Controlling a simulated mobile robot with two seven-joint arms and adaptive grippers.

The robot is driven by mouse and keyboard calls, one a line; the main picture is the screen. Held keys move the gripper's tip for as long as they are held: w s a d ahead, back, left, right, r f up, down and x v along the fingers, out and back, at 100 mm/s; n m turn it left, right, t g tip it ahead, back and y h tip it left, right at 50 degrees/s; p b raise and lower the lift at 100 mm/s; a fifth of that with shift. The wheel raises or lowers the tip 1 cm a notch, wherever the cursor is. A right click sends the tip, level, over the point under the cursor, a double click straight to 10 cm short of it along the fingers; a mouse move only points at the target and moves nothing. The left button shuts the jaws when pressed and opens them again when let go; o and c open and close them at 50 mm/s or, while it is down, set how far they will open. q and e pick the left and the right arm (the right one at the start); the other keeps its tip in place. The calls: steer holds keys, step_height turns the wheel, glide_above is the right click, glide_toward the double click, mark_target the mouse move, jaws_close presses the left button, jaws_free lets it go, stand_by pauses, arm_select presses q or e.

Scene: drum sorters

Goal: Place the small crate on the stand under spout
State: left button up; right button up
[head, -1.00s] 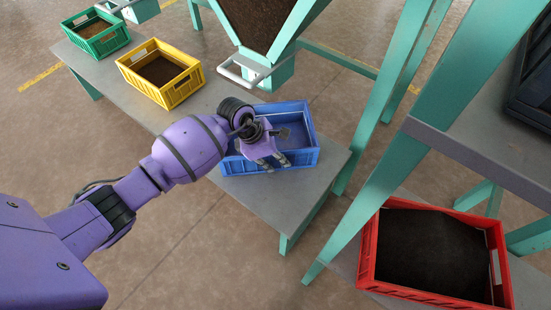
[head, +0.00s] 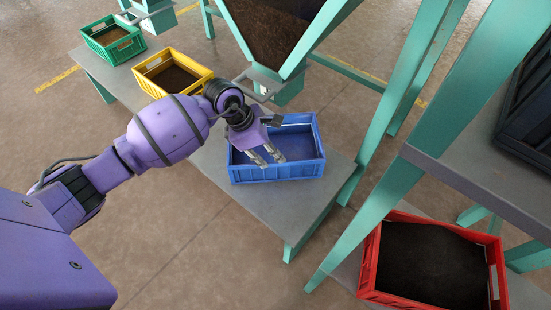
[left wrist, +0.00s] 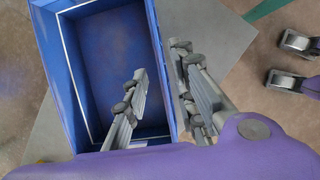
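A blue crate (head: 275,172) stands on the grey bench-like stand (head: 318,195), and looks empty. The spout (head: 283,88) of a hopper is just behind it in the head view. My left gripper (head: 268,160) is at the crate's near side. In the left wrist view the crate (left wrist: 98,60) fills the left half. There my left gripper (left wrist: 160,85) is open, one finger over the crate's inside and the other across the right wall; I cannot tell if they touch it.
A yellow crate (head: 160,92) and a green crate (head: 96,46), both with brown contents, stand farther left on the same bench. A red crate (head: 366,270) with dark contents is at lower right. Teal legs (head: 400,205) rise right of the blue crate.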

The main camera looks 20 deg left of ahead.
arm_select(q)
steer(key=shift+s+a+r, duration=0.15)
steer(key=shift+a+r, duration=0.05)
steer(key=shift+r, duration=0.4)
